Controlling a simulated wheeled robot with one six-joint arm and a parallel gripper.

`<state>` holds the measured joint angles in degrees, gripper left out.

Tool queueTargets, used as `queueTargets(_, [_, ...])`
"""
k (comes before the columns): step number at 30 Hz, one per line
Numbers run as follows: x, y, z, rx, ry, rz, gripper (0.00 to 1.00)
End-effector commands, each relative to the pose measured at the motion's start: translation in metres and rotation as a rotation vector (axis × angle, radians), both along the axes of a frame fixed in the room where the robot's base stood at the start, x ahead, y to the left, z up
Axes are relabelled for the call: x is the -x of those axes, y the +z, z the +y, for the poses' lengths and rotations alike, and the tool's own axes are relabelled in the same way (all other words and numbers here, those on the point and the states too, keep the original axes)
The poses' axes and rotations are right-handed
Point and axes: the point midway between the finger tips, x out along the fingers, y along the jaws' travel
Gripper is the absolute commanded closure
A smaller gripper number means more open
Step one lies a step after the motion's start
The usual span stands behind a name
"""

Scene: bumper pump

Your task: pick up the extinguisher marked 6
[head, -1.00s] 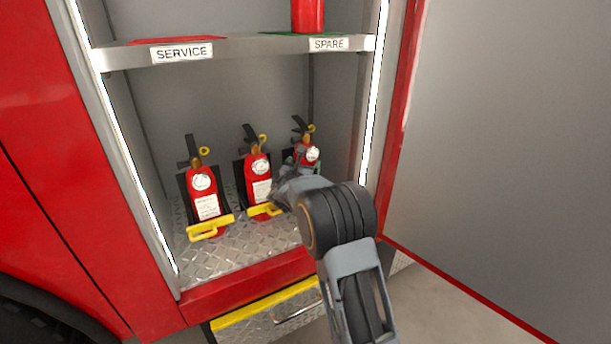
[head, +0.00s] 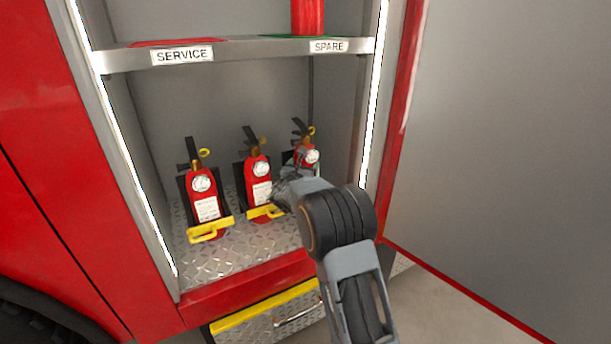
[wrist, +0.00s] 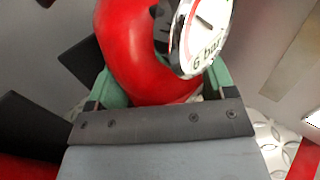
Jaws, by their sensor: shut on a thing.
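Three red extinguishers stand in a row in the lower bay: one at the left (head: 205,187), one in the middle (head: 260,180) and one at the right (head: 305,158). Each has a black handle and a white round dial. My gripper (wrist: 160,88) is shut on the right extinguisher, with green fingers on either side of its red body. In the wrist view its dial (wrist: 205,35) shows "6 bar". In the head view my arm hides the lower part of this extinguisher. The labels on the other two are too small to read.
A shelf (head: 235,49) marked SERVICE and SPARE crosses above, with a red cylinder (head: 308,15) on the SPARE side. Yellow latches (head: 210,229) front the left and middle extinguishers. An open door (head: 490,130) stands at the right.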

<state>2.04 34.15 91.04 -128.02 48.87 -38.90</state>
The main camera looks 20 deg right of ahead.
Motion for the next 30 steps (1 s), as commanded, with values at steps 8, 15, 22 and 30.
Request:
queueTargets(8, [0.0, 0.007, 0.0, 0.004, 0.0, -0.013, 0.98])
queueTargets(15, [0.0, 0.008, 0.0, 0.004, -0.001, -0.012, 0.98])
queueTargets(22, [0.002, 0.025, 0.003, 0.004, -0.001, -0.016, 0.98])
queueTargets(30, [0.003, 0.076, 0.003, 0.004, -0.001, -0.016, 0.98])
